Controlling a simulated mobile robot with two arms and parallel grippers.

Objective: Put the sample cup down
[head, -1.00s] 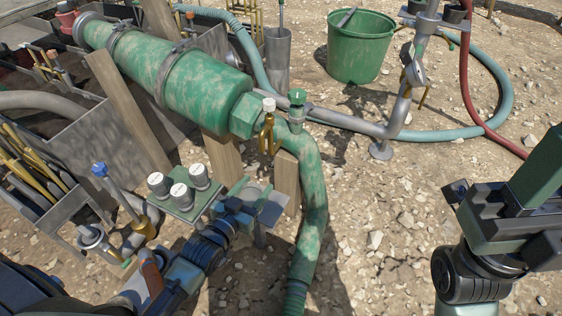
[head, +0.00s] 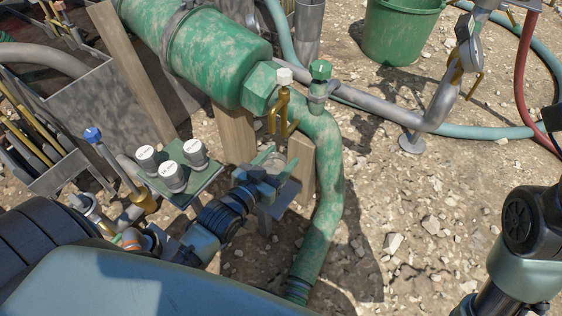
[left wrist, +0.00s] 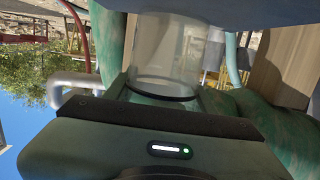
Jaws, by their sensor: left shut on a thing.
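My left gripper (head: 268,172) is shut on the sample cup (left wrist: 168,50), a clear cup with a dark ring at its base in the left wrist view. In the head view the cup is small and mostly hidden between the jaws. The gripper is over a small grey plate (head: 282,201) beside the green pipe; I cannot tell whether the cup touches it. A brass tap with a white knob (head: 284,76) is just above the gripper in the picture. My right gripper is out of view; only its arm shows at the right edge.
A green rack (head: 205,183) with three white-capped cups stands just left of the gripper. The big green pipe (head: 215,55) and its bent hose (head: 327,190) are close by. A green bucket (head: 400,30) is at the back. Stony ground on the right is mostly clear.

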